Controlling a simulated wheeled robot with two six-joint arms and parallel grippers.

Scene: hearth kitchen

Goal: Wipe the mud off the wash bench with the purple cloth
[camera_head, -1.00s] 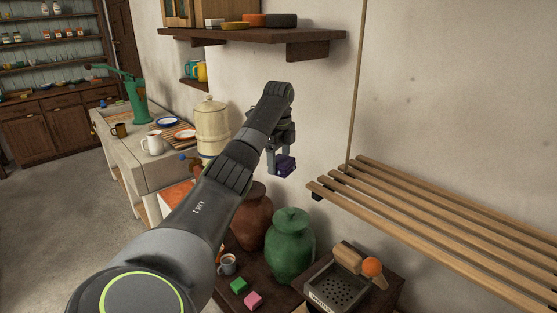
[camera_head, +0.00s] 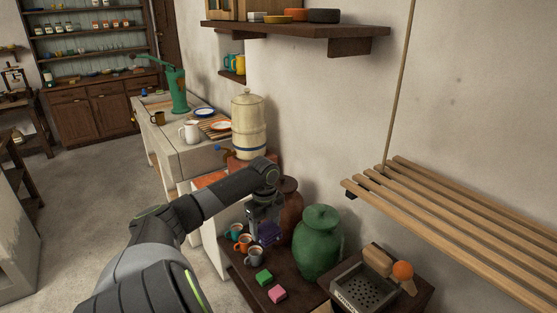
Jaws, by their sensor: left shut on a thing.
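My left gripper (camera_head: 264,225) is shut on the purple cloth (camera_head: 268,235), a small folded bundle. It holds the cloth low, close beside the mugs over the dark wooden bench (camera_head: 246,284); I cannot tell whether the cloth touches anything. The pale stone bench with a basin (camera_head: 185,158) stands further back on the left. I cannot tell from the picture which of the two is the wash bench, and I make out no clear mud on either. My right gripper is not in view.
Several mugs (camera_head: 254,257), a green block (camera_head: 264,277), a pink block (camera_head: 277,294), a green jar (camera_head: 318,245) and a brown jar (camera_head: 291,205) crowd the dark bench. A grater box (camera_head: 360,288) stands at right, below a slatted rack (camera_head: 450,205). A cream crock (camera_head: 248,125) stands behind.

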